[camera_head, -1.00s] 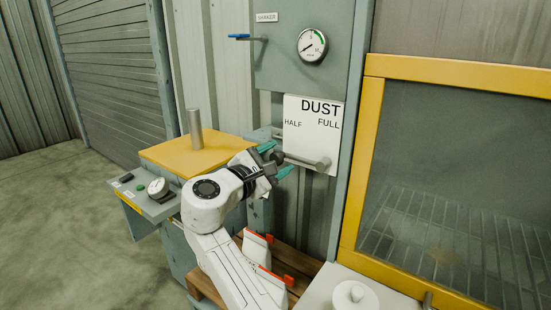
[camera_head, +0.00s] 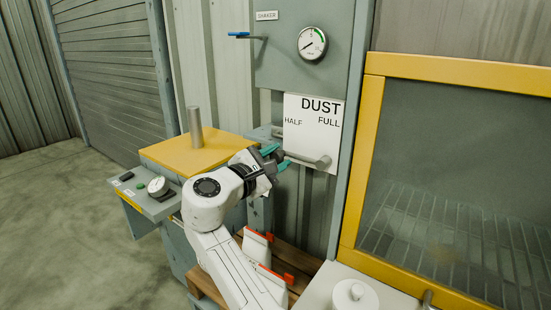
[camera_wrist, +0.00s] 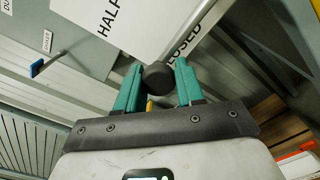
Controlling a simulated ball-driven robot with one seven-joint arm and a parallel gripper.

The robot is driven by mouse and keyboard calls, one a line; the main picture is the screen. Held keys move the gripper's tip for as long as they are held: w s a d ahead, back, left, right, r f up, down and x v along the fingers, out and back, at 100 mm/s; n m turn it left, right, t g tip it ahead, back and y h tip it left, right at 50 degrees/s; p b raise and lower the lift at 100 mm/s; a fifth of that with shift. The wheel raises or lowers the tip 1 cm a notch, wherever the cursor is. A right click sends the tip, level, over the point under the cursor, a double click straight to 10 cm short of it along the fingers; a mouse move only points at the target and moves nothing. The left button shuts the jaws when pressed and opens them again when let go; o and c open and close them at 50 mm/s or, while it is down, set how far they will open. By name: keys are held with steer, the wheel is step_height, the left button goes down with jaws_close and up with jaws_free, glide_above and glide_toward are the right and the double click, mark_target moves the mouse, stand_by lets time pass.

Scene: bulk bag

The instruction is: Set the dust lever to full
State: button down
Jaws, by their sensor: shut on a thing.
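The white dust plate (camera_head: 309,108) carries the words DUST, HALF and FULL in the head view. It also shows in the wrist view (camera_wrist: 130,22), with HALF and a partly covered CLOSED. The dust lever (camera_head: 305,160) is a grey rod across the plate's lower part, reaching left from a round end near the plate's right edge. Its dark round knob (camera_wrist: 158,76) lies beside the CLOSED word. My gripper (camera_head: 277,157) has its teal fingers shut on this knob, one on each side. The fingers hide part of the knob in the head view.
A blue-handled shaker lever (camera_head: 239,36) and a round gauge (camera_head: 312,43) are above the plate. A yellow-topped stand (camera_head: 190,155) is left of my arm. A yellow-framed window (camera_head: 363,150) stands at right. A wooden pallet (camera_head: 300,265) lies below.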

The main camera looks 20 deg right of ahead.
steer(key=shift+r, duration=0.2)
